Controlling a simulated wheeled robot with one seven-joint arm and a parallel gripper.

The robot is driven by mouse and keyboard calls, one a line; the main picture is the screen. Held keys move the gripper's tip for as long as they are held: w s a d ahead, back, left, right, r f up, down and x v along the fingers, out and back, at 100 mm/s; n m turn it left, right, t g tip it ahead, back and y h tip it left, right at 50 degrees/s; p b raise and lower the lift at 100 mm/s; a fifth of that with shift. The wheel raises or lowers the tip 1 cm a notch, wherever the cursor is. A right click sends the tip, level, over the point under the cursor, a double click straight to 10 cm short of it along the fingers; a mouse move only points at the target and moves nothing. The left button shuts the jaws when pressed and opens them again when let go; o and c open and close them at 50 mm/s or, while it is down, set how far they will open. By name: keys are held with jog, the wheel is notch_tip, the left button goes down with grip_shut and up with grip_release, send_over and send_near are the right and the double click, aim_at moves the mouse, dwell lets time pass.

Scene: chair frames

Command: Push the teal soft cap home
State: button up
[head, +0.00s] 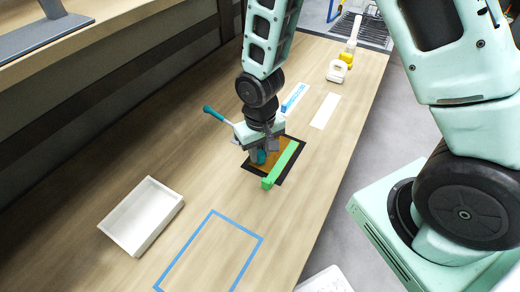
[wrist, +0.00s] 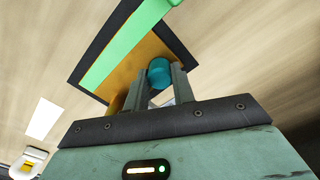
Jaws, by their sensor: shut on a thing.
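The teal soft cap (wrist: 159,72) is between my gripper's two fingers in the wrist view. A little of the teal cap (head: 261,157) also shows under my gripper (head: 262,150) in the head view. My gripper (wrist: 158,80) is shut on it, over an orange-brown panel (wrist: 148,52) on a black mat (wrist: 97,50). A green bar (wrist: 120,42) runs along this panel, beside the cap and apart from the fingers. The cap's underside and whatever is below it are hidden, so I cannot tell whether it is seated.
A teal-handled tool (head: 213,113) shows just left of my gripper. A white tray (head: 170,212) and a blue taped outline (head: 238,228) are nearer. A blue-white strip (head: 295,97), a white strip (head: 325,110) and a white block (head: 337,70) lie farther away.

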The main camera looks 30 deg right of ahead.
jog(key=shift+f, duration=0.25)
jog(key=o, duration=1.1)
jog(key=shift+c, duration=0.2)
jog(key=shift+r, duration=0.15)
notch_tip(320, 180, up, 17)
jog(key=s+a+r+n, duration=0.1)
jog(key=s+a+n, duration=0.2)
jog(key=s, duration=0.5)
jog(key=s+a+n, duration=0.3)
jog(key=s+n, duration=0.1)
jog(key=s, duration=0.5)
jog(key=shift+a+r+y, duration=0.15)
jog(key=shift+r+y, duration=0.15)
jog(key=shift+r, duration=0.1)
